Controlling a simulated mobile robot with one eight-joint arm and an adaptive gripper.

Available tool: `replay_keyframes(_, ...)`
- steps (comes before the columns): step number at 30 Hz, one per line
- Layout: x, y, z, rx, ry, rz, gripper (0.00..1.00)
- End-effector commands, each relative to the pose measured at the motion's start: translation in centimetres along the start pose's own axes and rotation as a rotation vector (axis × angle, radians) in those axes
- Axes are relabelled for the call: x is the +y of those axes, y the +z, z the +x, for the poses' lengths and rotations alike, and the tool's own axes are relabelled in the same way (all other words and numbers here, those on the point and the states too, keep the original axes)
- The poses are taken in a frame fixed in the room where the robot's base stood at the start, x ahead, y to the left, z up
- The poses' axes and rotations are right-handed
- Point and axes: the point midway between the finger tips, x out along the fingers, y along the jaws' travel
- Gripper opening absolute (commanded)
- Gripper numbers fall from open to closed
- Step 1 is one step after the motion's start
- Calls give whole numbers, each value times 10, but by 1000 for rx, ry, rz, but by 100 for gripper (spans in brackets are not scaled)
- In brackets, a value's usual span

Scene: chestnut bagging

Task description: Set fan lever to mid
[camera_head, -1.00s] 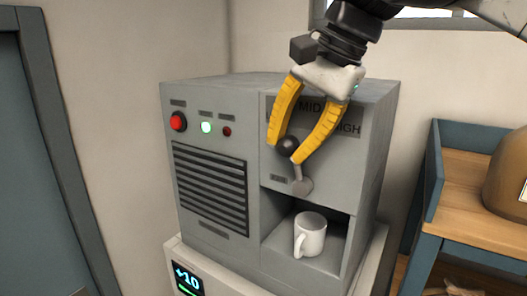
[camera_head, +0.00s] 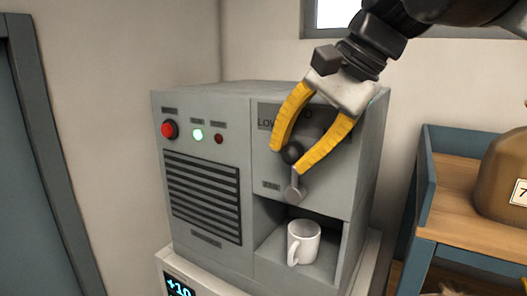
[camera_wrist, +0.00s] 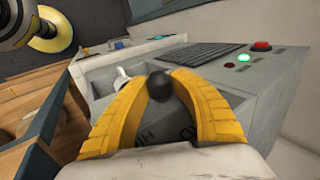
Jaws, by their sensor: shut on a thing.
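The fan lever (camera_head: 294,186) is a short grey arm with a black ball knob (camera_head: 292,153) on the front of a grey machine (camera_head: 205,250). My gripper (camera_head: 288,160) has two yellow fingers shut on the knob from above. In the wrist view the black knob (camera_wrist: 160,86) sits between the fingertips (camera_wrist: 160,82).
A white mug (camera_head: 304,243) stands in the machine's open bay below the lever. A red button (camera_head: 169,130) and a lit green lamp (camera_head: 198,134) are at the upper left. A wooden-topped blue bench (camera_head: 455,205) with a brown sack (camera_head: 508,180) stands at the right.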

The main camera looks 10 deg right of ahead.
Motion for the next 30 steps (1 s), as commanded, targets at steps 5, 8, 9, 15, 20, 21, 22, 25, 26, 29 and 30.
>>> replay_keyframes(5, 0, 0, 0, 1, 1, 0, 51)
replay_keyframes(8, 0, 0, 0, 1, 1, 0, 51)
replay_keyframes(9, 0, 0, 0, 0, 1, 0, 51)
replay_keyframes(15, 0, -1, -9, 1, 1, 1, 51)
replay_keyframes(20, 0, -1, -39, 2, 0, 4, 51)
replay_keyframes(21, 0, -1, -49, 2, -1, 4, 51)
replay_keyframes(22, 0, -1, -56, 2, 0, 4, 51)
replay_keyframes(25, 1, -1, -78, 2, 0, 4, 51)
replay_keyframes(26, 1, -2, -84, 3, 0, 4, 51)
replay_keyframes(29, 1, -2, -102, 2, 1, 4, 51)
replay_keyframes(30, 1, -2, -107, 1, 1, 3, 51)
